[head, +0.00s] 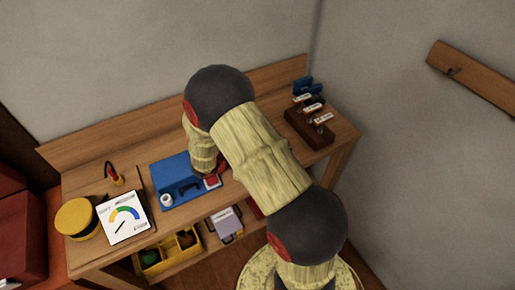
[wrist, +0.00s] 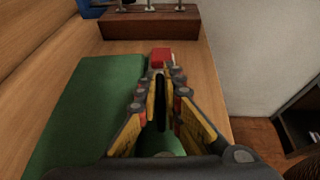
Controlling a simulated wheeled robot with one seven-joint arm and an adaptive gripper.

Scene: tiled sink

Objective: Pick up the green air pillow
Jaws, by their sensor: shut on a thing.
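In the wrist view my gripper (wrist: 162,85) points along the wooden bench, its yellow and black fingers close together. A rounded green piece, the air pillow (wrist: 163,144), shows low between the fingers near the palm. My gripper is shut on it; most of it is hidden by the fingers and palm. In the head view my arm hides the pillow and most of the gripper, which is over the bench by the right end of the blue tray (head: 165,188).
A flat dark green surface (wrist: 88,112) lies left of the fingers. A red block (wrist: 160,56) is just ahead. A brown tool rack (wrist: 150,25) stands beyond. The head view shows a gauge card (head: 125,217), a yellow round container (head: 76,218) and a yellow bin (head: 170,258) below.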

